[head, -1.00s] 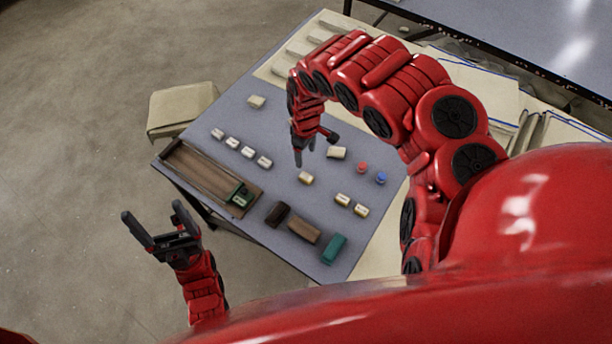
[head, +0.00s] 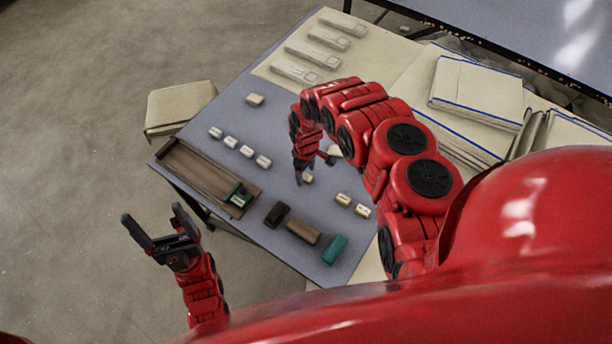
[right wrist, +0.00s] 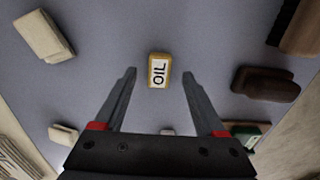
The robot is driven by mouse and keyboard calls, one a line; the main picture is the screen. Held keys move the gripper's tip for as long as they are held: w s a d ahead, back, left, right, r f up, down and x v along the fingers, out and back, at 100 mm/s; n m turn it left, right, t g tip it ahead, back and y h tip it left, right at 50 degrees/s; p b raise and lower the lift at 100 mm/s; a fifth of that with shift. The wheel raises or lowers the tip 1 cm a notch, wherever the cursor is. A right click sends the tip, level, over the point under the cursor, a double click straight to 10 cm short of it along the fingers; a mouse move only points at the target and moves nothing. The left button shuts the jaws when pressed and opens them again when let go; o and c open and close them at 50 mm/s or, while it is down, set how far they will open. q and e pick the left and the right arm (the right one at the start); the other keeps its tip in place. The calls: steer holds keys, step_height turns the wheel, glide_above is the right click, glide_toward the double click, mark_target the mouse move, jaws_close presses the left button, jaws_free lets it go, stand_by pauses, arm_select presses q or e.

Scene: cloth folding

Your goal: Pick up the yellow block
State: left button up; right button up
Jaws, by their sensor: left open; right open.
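A small yellow block (right wrist: 159,82) with a white label reading OIL lies on the grey table mat. In the head view the block (head: 309,179) is partly hidden by my right gripper (head: 301,178), which points down at it. In the right wrist view the right gripper (right wrist: 158,74) is open and empty, with the block framed between its fingertips. I cannot tell whether the fingertips are level with the block or still above it. My left gripper (head: 152,213) is open and empty, off the table's left edge.
Two similar yellow-and-white blocks (head: 352,205) lie to the right. Several white blocks (head: 246,151) form a row at left. A wooden tray (head: 190,170), dark block (head: 277,214), brown block (head: 303,231) and teal block (head: 334,249) lie nearer. A cream block (head: 255,99) lies farther back.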

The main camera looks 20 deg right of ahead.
steer(key=shift+f, duration=0.4)
steer(key=shift+w+f, duration=0.1)
steer(key=shift+f, duration=0.25)
jaws_close()
